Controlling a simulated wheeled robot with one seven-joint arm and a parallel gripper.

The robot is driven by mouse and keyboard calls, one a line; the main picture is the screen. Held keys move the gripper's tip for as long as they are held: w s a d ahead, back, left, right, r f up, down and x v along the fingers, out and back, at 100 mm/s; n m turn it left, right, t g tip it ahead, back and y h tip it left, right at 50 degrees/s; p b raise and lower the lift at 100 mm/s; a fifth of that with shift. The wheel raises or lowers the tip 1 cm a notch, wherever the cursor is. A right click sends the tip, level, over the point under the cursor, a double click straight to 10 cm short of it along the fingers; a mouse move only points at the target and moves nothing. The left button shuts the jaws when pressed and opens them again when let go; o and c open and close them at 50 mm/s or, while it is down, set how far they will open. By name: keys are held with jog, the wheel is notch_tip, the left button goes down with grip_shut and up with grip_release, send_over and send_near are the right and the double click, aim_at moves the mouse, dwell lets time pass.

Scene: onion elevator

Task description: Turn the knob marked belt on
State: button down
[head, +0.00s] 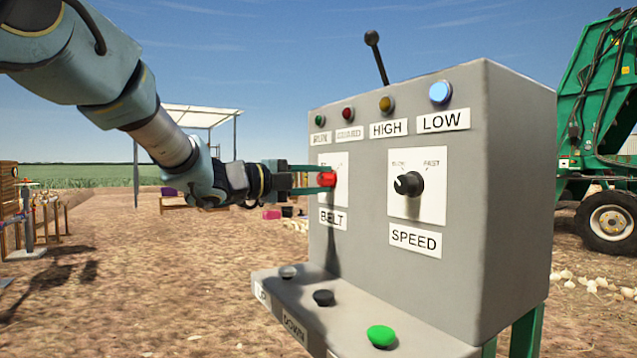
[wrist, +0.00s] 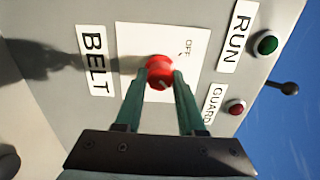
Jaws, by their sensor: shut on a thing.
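The red belt knob (head: 327,179) sits on a white plate on the front of the grey control box (head: 455,160), above the label BELT (head: 333,217). My gripper (head: 324,179) reaches in from the left with its green fingers shut on the knob. In the wrist view the red knob (wrist: 160,72) sits between the two green fingertips (wrist: 161,82). The word OFF shows on the plate, and a small pale mark shows on the knob. Any ON marking is hidden or unreadable.
A black speed knob (head: 409,184) is right of the belt knob. Lamps top the panel; the blue LOW lamp (head: 440,92) looks lit. A lever (head: 376,58) rises behind. Several buttons, one green (head: 381,336), are on the lower ledge. A green machine (head: 600,120) stands at right.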

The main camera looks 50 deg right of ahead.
jog(key=c, duration=0.5)
grip_release()
jog(key=v, duration=1)
jog(key=shift+w+a, duration=0.15)
jog(key=shift+a, duration=0.25)
